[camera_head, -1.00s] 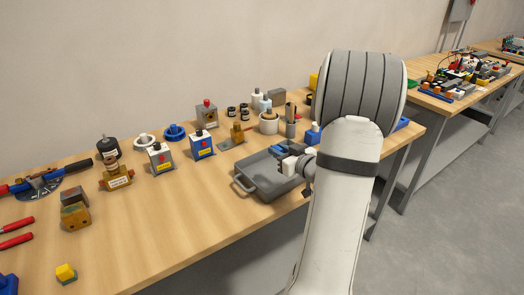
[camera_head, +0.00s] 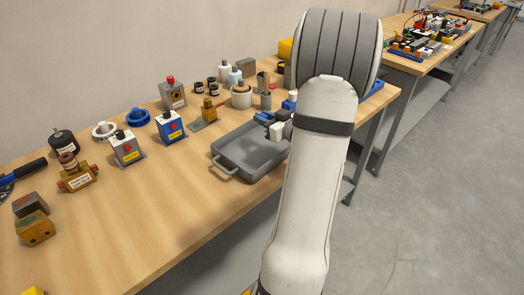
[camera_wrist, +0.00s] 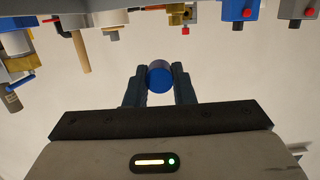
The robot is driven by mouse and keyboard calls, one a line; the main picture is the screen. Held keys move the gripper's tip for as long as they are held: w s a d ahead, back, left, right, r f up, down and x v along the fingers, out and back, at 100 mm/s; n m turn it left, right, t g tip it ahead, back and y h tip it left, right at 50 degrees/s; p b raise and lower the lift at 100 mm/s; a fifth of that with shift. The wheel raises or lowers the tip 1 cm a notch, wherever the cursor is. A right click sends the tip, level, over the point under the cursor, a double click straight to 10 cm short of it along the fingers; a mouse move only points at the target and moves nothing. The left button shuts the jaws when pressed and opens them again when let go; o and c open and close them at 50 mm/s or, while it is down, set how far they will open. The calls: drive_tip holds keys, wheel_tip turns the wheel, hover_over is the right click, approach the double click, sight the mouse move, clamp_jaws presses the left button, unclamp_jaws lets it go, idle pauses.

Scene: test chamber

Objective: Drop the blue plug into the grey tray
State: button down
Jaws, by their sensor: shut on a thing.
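The blue plug (camera_wrist: 160,77) is a short, round-ended piece held between the two dark fingers of my gripper (camera_wrist: 160,88) in the wrist view. In the head view my gripper (camera_head: 266,122) shows at the far right part of the grey tray (camera_head: 240,155), in line with its back edge; its height above the tray is hard to tell. The tray is shallow, with a loop handle at its near left, and its visible floor looks empty. My arm hides its right end.
Behind the tray stand a brass block on a plate (camera_head: 209,110), a white cup (camera_head: 241,96) and a grey cylinder (camera_head: 266,100). To the left are a blue box (camera_head: 170,127) and a white-grey box (camera_head: 127,149). The wooden table (camera_head: 150,220) is clear in front.

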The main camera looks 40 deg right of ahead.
drive_tip(key=shift+f, duration=0.5)
drive_tip(key=c, duration=1.1)
unclamp_jaws()
drive_tip(key=shift+c, duration=0.2)
drive_tip(key=shift+s, duration=0.1)
drive_tip(key=s+r, duration=0.1)
drive_tip(key=s, duration=0.6)
drive_tip(key=shift+s+d+r+b, duration=0.15)
drive_tip(key=shift+s+d+b, duration=0.15)
drive_tip(key=shift+b, duration=0.1)
